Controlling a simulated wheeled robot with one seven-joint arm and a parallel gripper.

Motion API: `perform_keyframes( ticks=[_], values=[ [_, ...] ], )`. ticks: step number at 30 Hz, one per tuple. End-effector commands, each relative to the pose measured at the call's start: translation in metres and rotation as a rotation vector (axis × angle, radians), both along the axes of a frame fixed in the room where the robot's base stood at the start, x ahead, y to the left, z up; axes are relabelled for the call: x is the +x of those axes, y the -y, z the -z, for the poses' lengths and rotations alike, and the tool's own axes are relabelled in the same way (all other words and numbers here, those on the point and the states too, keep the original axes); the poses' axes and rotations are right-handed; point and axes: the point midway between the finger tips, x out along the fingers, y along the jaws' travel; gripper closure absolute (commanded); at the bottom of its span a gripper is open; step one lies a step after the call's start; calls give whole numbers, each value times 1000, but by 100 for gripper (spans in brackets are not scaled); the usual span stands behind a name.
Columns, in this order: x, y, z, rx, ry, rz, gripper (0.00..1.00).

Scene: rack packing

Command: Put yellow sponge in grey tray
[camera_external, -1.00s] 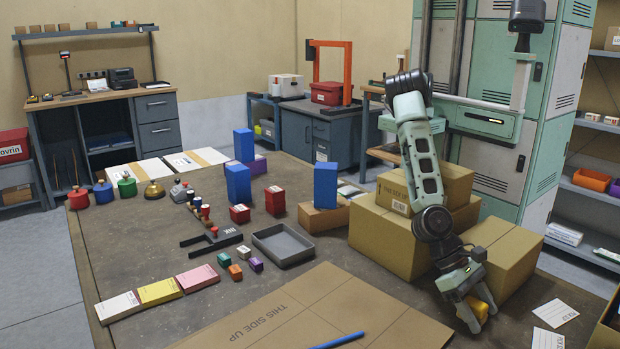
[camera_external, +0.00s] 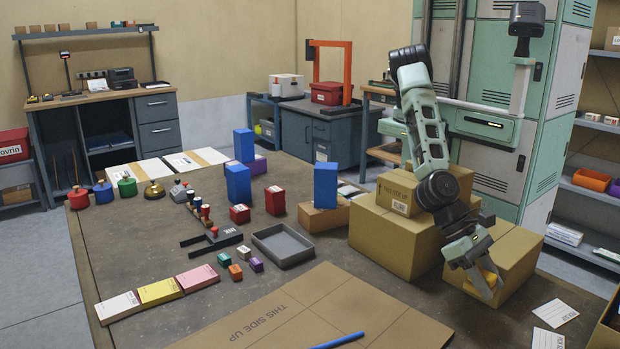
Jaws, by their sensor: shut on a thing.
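My gripper (camera_external: 487,290) is at the right side of the table, in front of a cardboard box. It is shut on the yellow sponge (camera_external: 487,277), which is mostly hidden between the fingers. The grey tray (camera_external: 283,262) lies on the table near its middle, well to the left of my gripper. The tray looks empty.
Brown cardboard boxes (camera_external: 388,241) stand behind my gripper. A flat cardboard sheet (camera_external: 300,315) with a blue stick (camera_external: 338,341) lies in front of the tray. Small coloured blocks (camera_external: 235,272) and a black stamp holder (camera_external: 222,238) lie left of the tray. Blue boxes (camera_external: 326,185) stand behind it.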

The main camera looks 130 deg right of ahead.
Motion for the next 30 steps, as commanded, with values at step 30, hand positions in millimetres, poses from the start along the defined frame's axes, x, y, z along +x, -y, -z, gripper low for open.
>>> perform_keyframes(
  ticks=[30],
  values=[
    [146, 246, -26, -4, 3, 240, 86]
  ],
)
